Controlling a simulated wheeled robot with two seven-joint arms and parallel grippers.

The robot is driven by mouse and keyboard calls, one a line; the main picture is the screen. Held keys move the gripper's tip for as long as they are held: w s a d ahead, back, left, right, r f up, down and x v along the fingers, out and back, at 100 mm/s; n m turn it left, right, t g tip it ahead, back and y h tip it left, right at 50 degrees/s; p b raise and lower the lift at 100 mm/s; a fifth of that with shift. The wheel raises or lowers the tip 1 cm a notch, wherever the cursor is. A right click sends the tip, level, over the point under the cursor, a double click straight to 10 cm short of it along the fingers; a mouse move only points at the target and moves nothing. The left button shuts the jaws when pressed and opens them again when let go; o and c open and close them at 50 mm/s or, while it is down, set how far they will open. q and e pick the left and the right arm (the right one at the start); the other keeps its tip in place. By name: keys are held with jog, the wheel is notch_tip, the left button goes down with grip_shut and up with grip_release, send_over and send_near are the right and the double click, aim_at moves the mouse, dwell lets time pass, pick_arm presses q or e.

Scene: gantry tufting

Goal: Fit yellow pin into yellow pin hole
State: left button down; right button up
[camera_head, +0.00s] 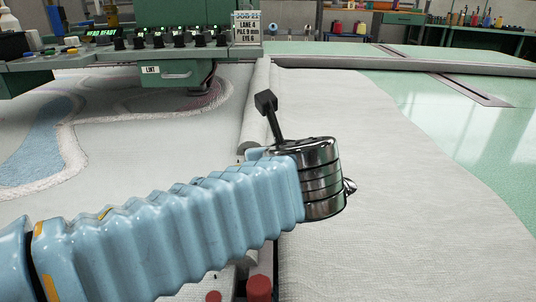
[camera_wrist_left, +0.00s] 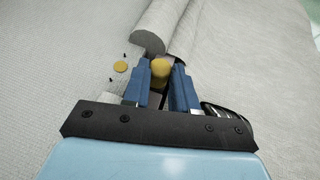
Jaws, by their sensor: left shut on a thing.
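In the left wrist view my left gripper (camera_wrist_left: 162,75) is shut on the yellow pin (camera_wrist_left: 161,68), whose rounded yellow end shows between the two blue fingers. A flat yellow disc (camera_wrist_left: 121,67) lies on the pale cloth just left of the fingers, apart from the pin, with small dark marks near it. I cannot tell whether this disc is the yellow pin hole. In the head view my left arm reaches in from the left over the cloth, and its metal wrist hides the fingers and pin. My right gripper is not in view.
A rolled cloth edge (camera_head: 256,105) runs beside my left wrist, and the roll end (camera_wrist_left: 150,42) is close beyond the fingers. A machine head (camera_head: 180,50) with a green box stands at the back left. A red knob (camera_head: 258,288) is at the bottom. Cloth at right is clear.

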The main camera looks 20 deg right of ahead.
pick_arm(q)
jog(key=c, duration=0.8)
grip_release()
jog(key=v, duration=1.4)
jog(key=shift+p, duration=0.35)
jog(key=shift+f, duration=0.1)
